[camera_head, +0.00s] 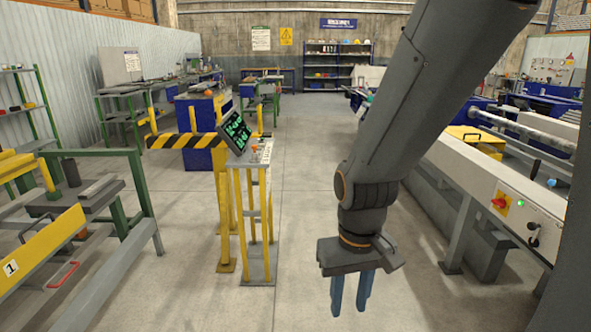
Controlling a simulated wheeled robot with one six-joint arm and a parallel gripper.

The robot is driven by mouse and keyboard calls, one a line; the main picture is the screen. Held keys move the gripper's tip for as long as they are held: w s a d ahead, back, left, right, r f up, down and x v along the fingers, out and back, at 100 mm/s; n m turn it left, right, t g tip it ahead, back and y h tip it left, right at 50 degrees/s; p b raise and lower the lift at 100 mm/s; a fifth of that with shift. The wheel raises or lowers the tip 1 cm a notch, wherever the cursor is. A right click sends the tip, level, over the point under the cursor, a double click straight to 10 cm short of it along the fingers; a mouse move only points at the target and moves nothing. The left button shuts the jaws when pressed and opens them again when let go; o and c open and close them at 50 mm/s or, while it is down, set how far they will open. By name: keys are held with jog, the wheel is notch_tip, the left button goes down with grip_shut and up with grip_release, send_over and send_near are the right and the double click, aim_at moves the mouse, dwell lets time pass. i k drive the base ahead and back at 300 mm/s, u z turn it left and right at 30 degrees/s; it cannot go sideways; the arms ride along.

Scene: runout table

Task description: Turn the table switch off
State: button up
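My gripper (350,300) hangs pointing down over the bare floor right of centre. Its two blue fingers are apart with nothing between them. A long grey runout table (470,180) runs along the right side. Its side panel carries a red rotary switch (500,203) on a yellow plate. A black knob or handle (533,228) sits on the panel to the right of it, near small green and white round fittings. The gripper is left of these controls and well apart from them. The exact position of each knob is too small to tell.
A yellow stand with a tilted screen (236,132) stands left of my gripper. A yellow-and-black striped barrier (182,141) extends left from it. A green-legged bench (95,195) is at the left. The floor aisle (310,150) between is clear.

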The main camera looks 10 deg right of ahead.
aim_at(501, 203)
jog(key=z, duration=0.5)
jog(key=i, duration=1.55)
jog(key=z, duration=1.4)
jog(key=i, duration=0.6)
jog(key=z, duration=0.25)
